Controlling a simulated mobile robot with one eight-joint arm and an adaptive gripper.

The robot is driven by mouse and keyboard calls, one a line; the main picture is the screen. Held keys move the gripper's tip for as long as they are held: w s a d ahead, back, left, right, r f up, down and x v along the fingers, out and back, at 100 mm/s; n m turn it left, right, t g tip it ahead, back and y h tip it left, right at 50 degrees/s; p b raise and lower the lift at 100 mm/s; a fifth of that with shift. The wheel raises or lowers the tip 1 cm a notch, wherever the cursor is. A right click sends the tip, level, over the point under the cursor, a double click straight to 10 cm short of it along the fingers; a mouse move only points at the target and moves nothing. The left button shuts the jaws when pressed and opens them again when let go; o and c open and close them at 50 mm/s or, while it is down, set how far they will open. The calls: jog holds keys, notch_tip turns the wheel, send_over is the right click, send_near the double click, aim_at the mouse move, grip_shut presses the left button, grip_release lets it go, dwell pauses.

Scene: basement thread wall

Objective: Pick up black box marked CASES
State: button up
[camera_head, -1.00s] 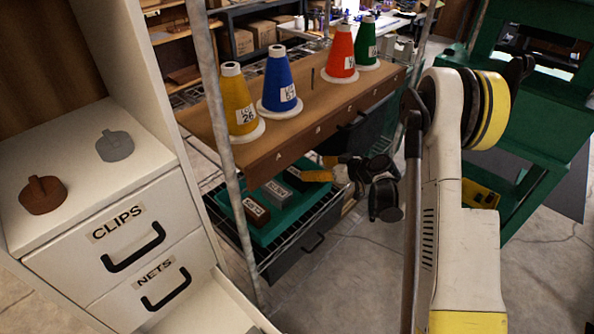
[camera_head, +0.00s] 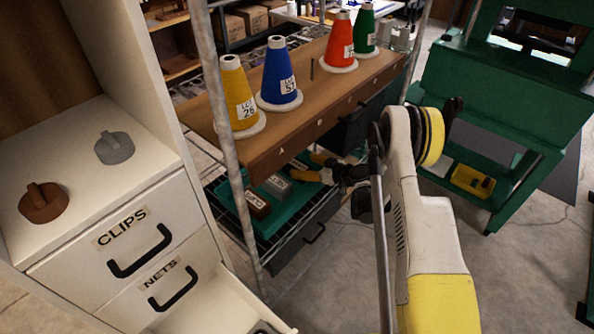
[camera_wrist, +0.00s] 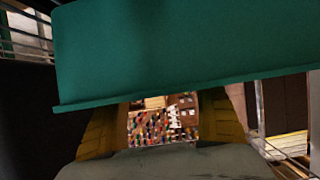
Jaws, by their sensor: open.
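The teal tray (camera_head: 238,212) on the lower wire shelf holds a row of small labelled boxes. A brown box (camera_head: 257,203) is nearest, then a grey box (camera_head: 277,185). A dark box (camera_head: 299,165) behind them is mostly hidden by my gripper, and its label is too small to read. My gripper (camera_head: 313,168) has yellow fingers and reaches in from the right at the tray's far end, beside the dark box; I cannot tell if they touch. In the wrist view the fingers are apart with nothing between them (camera_wrist: 162,120), and a teal surface (camera_wrist: 180,55) fills the upper part.
A wooden shelf (camera_head: 265,160) with yellow, blue, red and green cones sits just above the tray. A metal post (camera_head: 226,130) stands in front. A white cabinet (camera_head: 100,225) with an open lower drawer is at left. A green bench (camera_head: 500,95) stands at right.

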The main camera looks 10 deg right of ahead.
aim_at(297, 164)
jog(key=b+x, duration=0.1)
jog(key=x, duration=0.3)
jog(key=shift+f+b, duration=0.2)
jog(key=shift+b, duration=0.1)
jog(key=shift+r, duration=0.1)
jog(key=c, duration=1.3)
